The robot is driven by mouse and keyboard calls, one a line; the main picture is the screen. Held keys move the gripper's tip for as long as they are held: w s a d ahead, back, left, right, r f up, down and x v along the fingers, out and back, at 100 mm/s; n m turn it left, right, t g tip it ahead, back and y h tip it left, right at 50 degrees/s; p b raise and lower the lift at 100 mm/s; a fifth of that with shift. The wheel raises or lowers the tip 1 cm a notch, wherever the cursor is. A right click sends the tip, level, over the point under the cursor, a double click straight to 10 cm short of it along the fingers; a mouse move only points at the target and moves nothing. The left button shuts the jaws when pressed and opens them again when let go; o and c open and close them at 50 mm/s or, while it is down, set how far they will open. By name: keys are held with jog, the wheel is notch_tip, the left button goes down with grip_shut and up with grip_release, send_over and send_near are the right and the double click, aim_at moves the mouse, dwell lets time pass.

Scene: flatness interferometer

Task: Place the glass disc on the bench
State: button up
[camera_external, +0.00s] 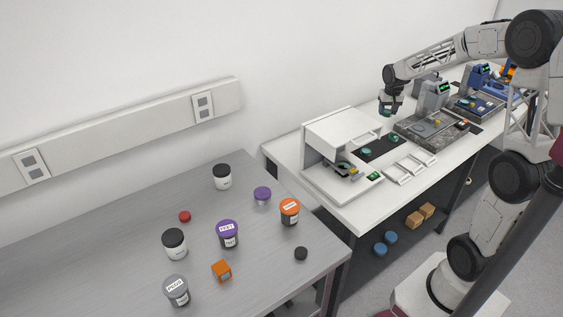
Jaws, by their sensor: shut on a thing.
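My gripper (388,111) hangs from my arm above the white bench (352,212), near its back edge by the wall. It is shut on a small teal glass disc (386,114), only partly seen between the fingers at this size. The disc appears to be held above the bench top. Two more teal discs, a front one (366,153) and a back one (393,138), lie on a black mat (379,149) below and in front of my gripper.
A white open-fronted instrument (342,128) stands left of the mat, and white trays (410,167) lie in front of it. A grey instrument on a dark stone base (432,136) stands to the right. Several lidded jars, including a purple-lidded one (228,234), stand on the grey table (120,225).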

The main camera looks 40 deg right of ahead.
send_over(380, 146)
notch_tip(380, 146, down, 10)
jog(key=shift+a+r, duration=0.15)
jog(key=shift+r, duration=0.05)
jog(key=shift+f, duration=0.2)
jog(key=shift+s+f, duration=0.1)
jog(key=shift+f, duration=3.1)
jog(key=shift+f, duration=0.35)
jog(key=o, duration=1.1)
jog(key=shift+c, duration=0.2)
notch_tip(380, 146, up, 8)
jog(key=shift+s+a+f, duration=0.2)
jog(key=shift+s+a, duration=0.05)
jog(key=shift+s, duration=0.1)
